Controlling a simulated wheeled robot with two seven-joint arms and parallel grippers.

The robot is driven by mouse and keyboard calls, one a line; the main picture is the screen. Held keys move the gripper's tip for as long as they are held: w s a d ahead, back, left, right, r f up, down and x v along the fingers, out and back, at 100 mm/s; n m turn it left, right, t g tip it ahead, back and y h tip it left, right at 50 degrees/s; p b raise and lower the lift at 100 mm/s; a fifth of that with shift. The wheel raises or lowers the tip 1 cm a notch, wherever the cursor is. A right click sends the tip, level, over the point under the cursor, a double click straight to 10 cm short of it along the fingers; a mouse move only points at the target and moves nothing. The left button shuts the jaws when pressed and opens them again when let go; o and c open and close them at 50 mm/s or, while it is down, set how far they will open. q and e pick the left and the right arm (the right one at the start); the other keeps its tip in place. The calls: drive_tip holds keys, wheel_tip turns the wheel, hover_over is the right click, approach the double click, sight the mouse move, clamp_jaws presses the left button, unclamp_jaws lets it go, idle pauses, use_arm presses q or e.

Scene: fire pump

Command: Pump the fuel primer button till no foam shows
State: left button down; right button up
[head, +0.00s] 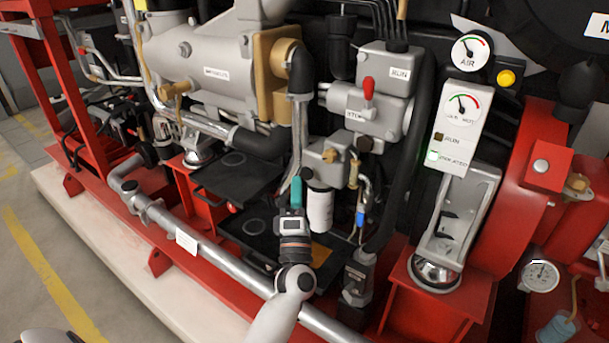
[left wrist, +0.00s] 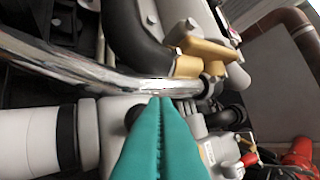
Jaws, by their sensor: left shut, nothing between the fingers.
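My left gripper (head: 297,188) has teal fingers, shut and empty, pointing up beside the grey filter head (head: 326,158) and the white filter (head: 320,210) below it. In the left wrist view the closed fingertips (left wrist: 161,101) lie over the grey filter housing (left wrist: 112,112), with the white filter (left wrist: 30,138) at left. A dark round knob (left wrist: 133,117), possibly the primer button, is partly hidden behind the fingers. I cannot tell whether the fingers touch it. No foam is clearly visible. My right gripper is not in view.
A chrome pipe (left wrist: 85,75) and a brass fitting (left wrist: 195,55) lie close to the fingertips. A red lever (head: 368,88) is up and right of the gripper. A long grey rail pipe (head: 225,262) crosses below. A small jar (head: 556,327) stands at lower right.

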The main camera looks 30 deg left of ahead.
use_arm(q)
drive_tip(key=shift+w, duration=0.1)
drive_tip(key=shift+w, duration=0.3)
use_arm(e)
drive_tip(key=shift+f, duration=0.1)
use_arm(q)
drive_tip(key=shift+w+d+b, duration=0.1)
drive_tip(key=shift+w+b, duration=0.25)
drive_tip(key=shift+w, duration=0.5)
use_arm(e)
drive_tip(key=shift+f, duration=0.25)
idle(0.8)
use_arm(q)
drive_tip(key=shift+s, duration=0.1)
drive_tip(key=shift+s+p, duration=0.45)
drive_tip(key=shift+s, duration=0.7)
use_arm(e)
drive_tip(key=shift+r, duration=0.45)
